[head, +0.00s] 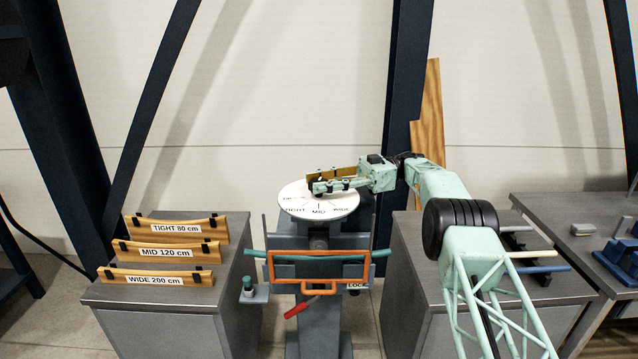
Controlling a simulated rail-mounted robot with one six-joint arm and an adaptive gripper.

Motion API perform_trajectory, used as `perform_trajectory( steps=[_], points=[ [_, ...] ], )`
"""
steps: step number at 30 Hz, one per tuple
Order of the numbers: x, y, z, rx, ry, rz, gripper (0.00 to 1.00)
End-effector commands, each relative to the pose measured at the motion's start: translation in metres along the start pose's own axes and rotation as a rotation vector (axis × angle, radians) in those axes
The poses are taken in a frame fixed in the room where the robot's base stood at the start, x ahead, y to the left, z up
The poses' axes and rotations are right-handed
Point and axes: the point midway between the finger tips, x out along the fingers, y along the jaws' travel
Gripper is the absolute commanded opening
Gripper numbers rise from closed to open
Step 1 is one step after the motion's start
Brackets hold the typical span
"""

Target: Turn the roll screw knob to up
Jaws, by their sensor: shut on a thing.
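A white round dial (346,199) lies flat on top of the grey roller stand in the middle of the head view. It carries the words TIGHT, MID and WIDE along its near edge and UP at its left. My gripper (322,183) reaches in from the right, low over the dial, with its fingers pointing left. It is shut on the roll screw knob at the dial's middle. The fingers hide most of the knob, so its exact pointing direction cannot be told. A brown strip shows along the far side of the fingers.
Wooden templates marked TIGHT 80 cm (176,230), MID 120 cm (166,253) and WIDE 200 cm (156,277) stand on the left cabinet. An orange frame handle (318,288) and a red lever (301,308) sit below the dial. A dark post rises behind my arm.

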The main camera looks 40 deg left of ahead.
Motion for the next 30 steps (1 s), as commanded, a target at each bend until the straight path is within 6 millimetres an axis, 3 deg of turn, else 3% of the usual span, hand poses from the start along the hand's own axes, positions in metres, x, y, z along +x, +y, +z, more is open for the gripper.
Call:
perform_trajectory(
  steps=[2,3,8,20,30],
  points=[
    [0.001,0.0,-0.001,-0.001,0.0,-0.001,0.22],
    [0.001,0.0,-0.001,-0.001,0.0,-0.001,0.34],
    [0.001,0.0,0.0,0.0,0.0,0.0,0.47],
    [0.0,0.0,-0.003,0.0,0.0,0.0,0.47],
    [0.0,0.0,-0.03,-0.002,0.0,0.0,0.47]
  ],
)
